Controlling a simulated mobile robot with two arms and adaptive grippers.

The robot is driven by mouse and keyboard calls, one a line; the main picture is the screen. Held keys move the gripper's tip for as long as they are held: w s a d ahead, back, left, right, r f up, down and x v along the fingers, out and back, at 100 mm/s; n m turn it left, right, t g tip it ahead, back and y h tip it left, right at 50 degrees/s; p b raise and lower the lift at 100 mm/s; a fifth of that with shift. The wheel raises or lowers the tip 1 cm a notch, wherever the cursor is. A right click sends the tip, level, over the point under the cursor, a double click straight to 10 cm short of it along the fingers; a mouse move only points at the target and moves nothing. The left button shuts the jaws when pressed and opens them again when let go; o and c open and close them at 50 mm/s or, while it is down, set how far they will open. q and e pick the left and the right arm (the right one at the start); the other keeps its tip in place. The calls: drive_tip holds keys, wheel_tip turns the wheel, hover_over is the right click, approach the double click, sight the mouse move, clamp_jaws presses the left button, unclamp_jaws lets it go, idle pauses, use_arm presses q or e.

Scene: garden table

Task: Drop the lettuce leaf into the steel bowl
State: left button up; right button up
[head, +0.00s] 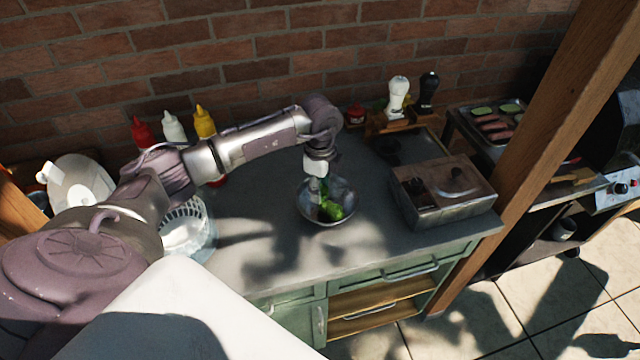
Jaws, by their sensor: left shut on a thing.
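The steel bowl (314,217) stands on the grey counter, near the middle of the view. My left arm reaches over from the left, and its gripper (323,186) points down over the bowl. The left gripper is shut on the green lettuce leaf (332,208), which shows within the bowl's outline. I cannot tell whether the leaf touches the bowl's inside. The fingertips are small and partly hidden against the leaf and bowl. My right gripper is not in view.
A lidded metal box (442,190) stands right of the bowl. Red, white and yellow squeeze bottles (204,122) stand at the back left, near a clear bowl (187,232). White and black mills (397,97) stand behind. The counter (262,250) in front of the steel bowl is clear.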

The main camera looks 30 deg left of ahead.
use_arm(q)
drive_tip(key=shift+f, duration=0.6)
drive_tip(key=o, duration=0.8)
drive_tip(key=shift+o, duration=0.2)
drive_tip(key=shift+r, duration=0.15)
wheel_tip(320, 180, up, 12)
